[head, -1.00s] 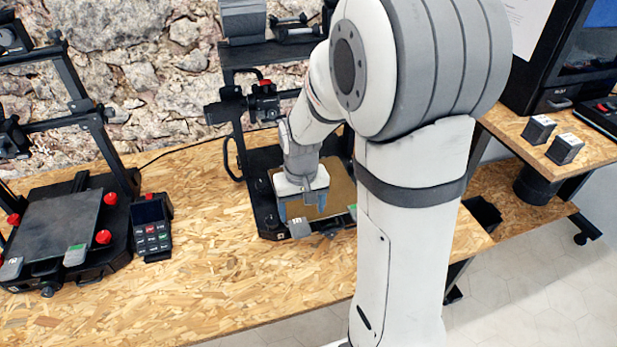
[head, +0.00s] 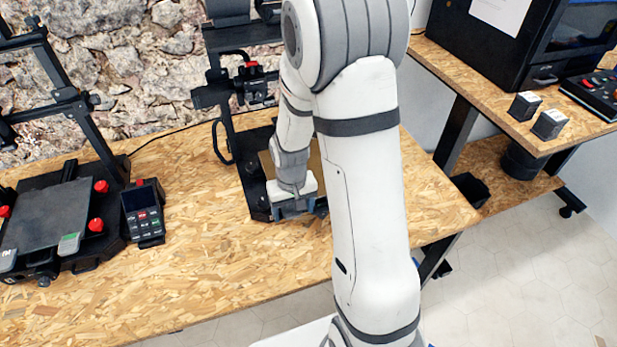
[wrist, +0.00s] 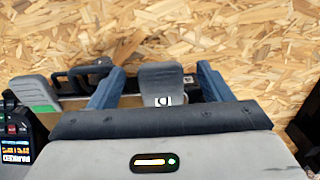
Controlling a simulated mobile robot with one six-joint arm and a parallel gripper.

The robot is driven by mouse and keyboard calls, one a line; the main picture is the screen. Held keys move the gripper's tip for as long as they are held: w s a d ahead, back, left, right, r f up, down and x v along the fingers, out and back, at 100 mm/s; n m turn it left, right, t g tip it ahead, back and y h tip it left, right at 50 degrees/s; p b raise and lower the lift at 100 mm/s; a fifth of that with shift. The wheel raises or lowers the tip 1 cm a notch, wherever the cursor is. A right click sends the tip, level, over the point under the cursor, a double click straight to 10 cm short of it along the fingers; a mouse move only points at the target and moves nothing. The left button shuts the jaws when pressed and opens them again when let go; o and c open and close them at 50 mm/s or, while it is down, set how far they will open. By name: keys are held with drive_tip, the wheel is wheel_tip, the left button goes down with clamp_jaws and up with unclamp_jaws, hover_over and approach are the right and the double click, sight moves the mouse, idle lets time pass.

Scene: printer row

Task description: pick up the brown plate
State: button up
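The brown plate (head: 316,166) lies on the bed of the middle printer in the head view, mostly hidden behind my arm. My gripper (head: 292,209) is at the front edge of that printer, pointing down. In the wrist view, my gripper (wrist: 160,90) has its two blue-grey fingers wide apart. A grey clip tab (wrist: 162,84) with a small label shows between them. A thin brown strip beside it may be the plate's edge. I cannot tell whether the fingers touch the plate.
A second printer with a dark bed (head: 45,215) and red knobs stands at the left. A keypad box (head: 143,214) sits beside it. Bare chipboard bench (head: 200,280) lies in front. Two small dark blocks (head: 524,105) stand on the right-hand shelf.

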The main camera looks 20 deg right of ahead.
drive_tip(key=c, duration=1.4)
